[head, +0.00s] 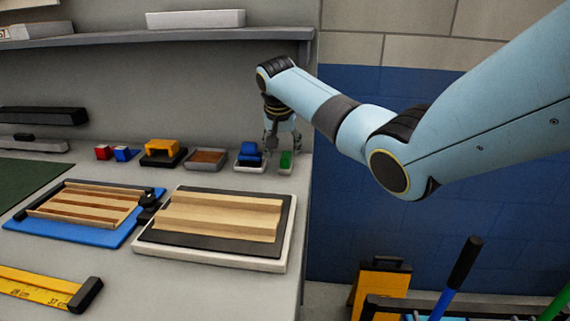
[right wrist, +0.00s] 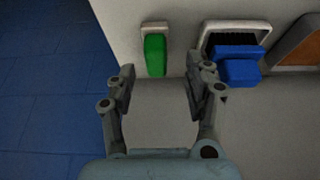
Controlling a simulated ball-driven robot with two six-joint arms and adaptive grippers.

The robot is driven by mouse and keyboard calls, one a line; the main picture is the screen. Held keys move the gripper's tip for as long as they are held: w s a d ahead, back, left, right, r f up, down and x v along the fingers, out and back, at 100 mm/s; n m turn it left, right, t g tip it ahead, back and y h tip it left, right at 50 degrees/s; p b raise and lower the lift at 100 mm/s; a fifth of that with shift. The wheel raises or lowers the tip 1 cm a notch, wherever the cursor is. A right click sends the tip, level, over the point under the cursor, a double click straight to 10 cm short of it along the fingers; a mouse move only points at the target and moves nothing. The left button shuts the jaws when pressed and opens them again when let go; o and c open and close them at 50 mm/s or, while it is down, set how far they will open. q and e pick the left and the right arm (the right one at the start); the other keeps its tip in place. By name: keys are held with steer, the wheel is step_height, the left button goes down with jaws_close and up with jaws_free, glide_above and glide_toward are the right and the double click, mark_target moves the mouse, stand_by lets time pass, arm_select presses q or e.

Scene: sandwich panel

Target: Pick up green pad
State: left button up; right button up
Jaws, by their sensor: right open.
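The green pad (head: 286,160) lies in a small white holder at the right end of the bench's back row. In the right wrist view the pad (right wrist: 155,54) shows as an upright green oblong just beyond my fingertips. My right gripper (head: 280,150) hangs over the back right of the bench, pointing down, just at the pad. In the right wrist view my right gripper (right wrist: 162,82) is open, its fingers apart on either side below the pad, with nothing between them but bench. My left gripper is not in view.
A brown-filled tray (head: 206,158) and an orange item (head: 161,149) follow along the row. The bench's right edge is close. Panel trays (head: 142,255) lie in front.

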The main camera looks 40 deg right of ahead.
mark_target(286, 154)
steer(key=x, duration=0.4)
steer(key=shift+d+r+b, duration=0.15)
steer(key=shift+d+b, duration=0.2)
steer(key=shift+d, duration=0.05)
steer(key=shift+f, duration=0.2)
steer(key=c, duration=0.8)
jaws_close()
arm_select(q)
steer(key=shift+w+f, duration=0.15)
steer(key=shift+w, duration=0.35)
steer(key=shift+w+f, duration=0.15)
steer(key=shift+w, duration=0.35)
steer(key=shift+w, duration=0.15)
arm_select(e)
steer(key=shift+r, duration=0.15)
